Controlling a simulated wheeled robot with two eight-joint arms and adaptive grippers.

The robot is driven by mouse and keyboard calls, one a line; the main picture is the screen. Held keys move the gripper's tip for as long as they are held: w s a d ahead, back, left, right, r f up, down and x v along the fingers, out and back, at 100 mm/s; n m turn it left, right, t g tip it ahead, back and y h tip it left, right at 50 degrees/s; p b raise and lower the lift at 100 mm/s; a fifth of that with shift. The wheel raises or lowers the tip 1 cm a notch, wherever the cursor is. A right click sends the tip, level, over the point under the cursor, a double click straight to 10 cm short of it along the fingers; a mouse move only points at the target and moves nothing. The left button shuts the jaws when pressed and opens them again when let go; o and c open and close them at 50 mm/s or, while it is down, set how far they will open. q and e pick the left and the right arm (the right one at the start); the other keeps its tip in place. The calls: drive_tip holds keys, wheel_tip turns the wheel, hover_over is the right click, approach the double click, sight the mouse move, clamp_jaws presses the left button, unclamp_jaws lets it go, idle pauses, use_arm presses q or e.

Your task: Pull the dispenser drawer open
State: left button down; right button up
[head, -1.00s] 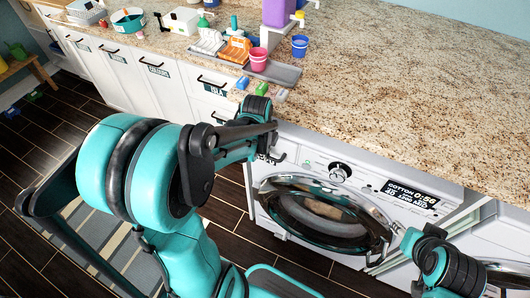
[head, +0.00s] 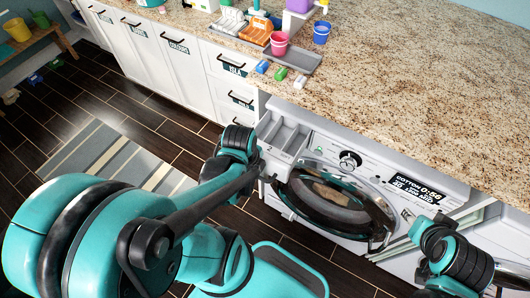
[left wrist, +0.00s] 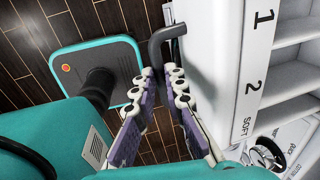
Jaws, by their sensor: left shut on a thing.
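The dispenser drawer (head: 286,134) of the washing machine stands pulled out at the machine's upper left, with its compartments showing. In the left wrist view the drawer (left wrist: 252,70) shows on the right, marked 1, 2 and SOFT. Its grey bent handle (left wrist: 168,33) sticks out from the front panel. My left gripper (left wrist: 163,78) is shut on the handle's end, between its purple and white fingers. In the head view my left gripper (head: 266,174) is at the drawer front, partly hidden by my arm. My right arm is at the lower right; its gripper is not visible.
The washer's round door (head: 340,200) is beside the drawer. The granite counter (head: 400,100) overhangs the machine. Blue, green and white blocks (head: 281,74) lie near its edge, by a pink cup (head: 279,43). A striped rug (head: 110,155) lies on the dark floor.

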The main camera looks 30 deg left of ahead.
use_arm(q)
drive_tip(key=shift+s+d+p, duration=0.1)
drive_tip(key=shift+s+p, duration=0.25)
drive_tip(key=shift+s, duration=1.4)
drive_tip(key=c, duration=1.6)
unclamp_jaws()
drive_tip(key=shift+o, duration=0.2)
drive_tip(key=shift+r, duration=0.1)
wheel_tip(320, 180, up, 12)
drive_tip(key=s, duration=0.2)
drive_tip(key=shift+f, duration=0.2)
drive_tip(key=shift+s+d, duration=0.1)
